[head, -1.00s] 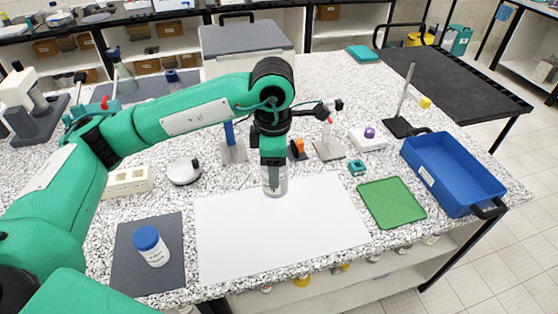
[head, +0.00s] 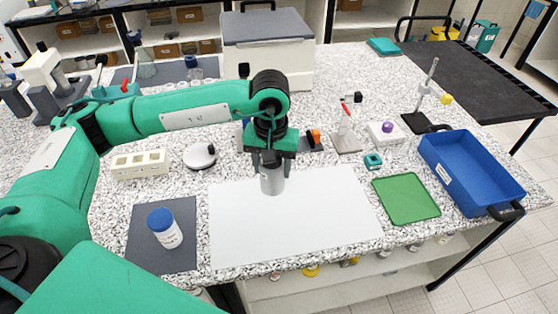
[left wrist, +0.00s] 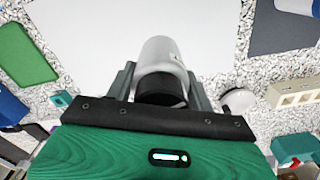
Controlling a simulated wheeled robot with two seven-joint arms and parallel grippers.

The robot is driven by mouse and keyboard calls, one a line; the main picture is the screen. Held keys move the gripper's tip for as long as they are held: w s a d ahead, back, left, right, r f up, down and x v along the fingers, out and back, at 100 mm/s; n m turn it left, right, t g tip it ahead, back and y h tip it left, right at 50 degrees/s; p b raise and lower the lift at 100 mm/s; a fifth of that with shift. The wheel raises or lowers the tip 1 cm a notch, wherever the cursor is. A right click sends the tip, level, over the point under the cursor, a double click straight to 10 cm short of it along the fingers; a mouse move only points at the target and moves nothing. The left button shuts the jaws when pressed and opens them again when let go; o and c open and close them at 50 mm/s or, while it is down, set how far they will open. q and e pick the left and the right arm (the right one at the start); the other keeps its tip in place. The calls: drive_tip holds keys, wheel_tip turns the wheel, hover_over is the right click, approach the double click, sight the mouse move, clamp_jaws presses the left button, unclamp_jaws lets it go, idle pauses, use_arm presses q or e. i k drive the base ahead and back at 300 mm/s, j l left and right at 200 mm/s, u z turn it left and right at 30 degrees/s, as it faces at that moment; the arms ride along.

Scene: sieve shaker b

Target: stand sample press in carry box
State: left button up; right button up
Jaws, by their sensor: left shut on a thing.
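The sample press (head: 272,181), a grey cylinder with a black end, is upright at the far edge of the white mat. My left gripper (head: 271,162) is above it with its fingers around its upper part, shut on it. In the left wrist view the sample press (left wrist: 166,60) sits between the two fingers (left wrist: 160,88). I cannot tell whether its base touches the mat. The carry box (head: 433,172), a blue open tray with black handles, stands at the right edge of the bench, well apart from the gripper. Its visible inside looks empty. My right gripper is not in view.
The white mat (head: 300,225) is otherwise clear. A green mat (head: 406,199) lies between it and the box. A blue-capped jar (head: 165,228) stands on a dark mat at left. Small stands (head: 345,140) and a purple-knobbed device (head: 387,132) stand behind.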

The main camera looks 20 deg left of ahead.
sight(451, 160)
drive_tip(key=l+z, duration=0.2)
drive_tip(key=l, duration=0.4)
drive_tip(key=i+l+z, duration=0.15)
drive_tip(key=l, duration=0.4)
drive_tip(key=i+j+z, duration=0.1)
drive_tip(key=i+z, duration=0.15)
drive_tip(key=i, duration=0.25)
drive_tip(key=i+j+z, duration=0.25)
drive_tip(key=i, duration=0.25)
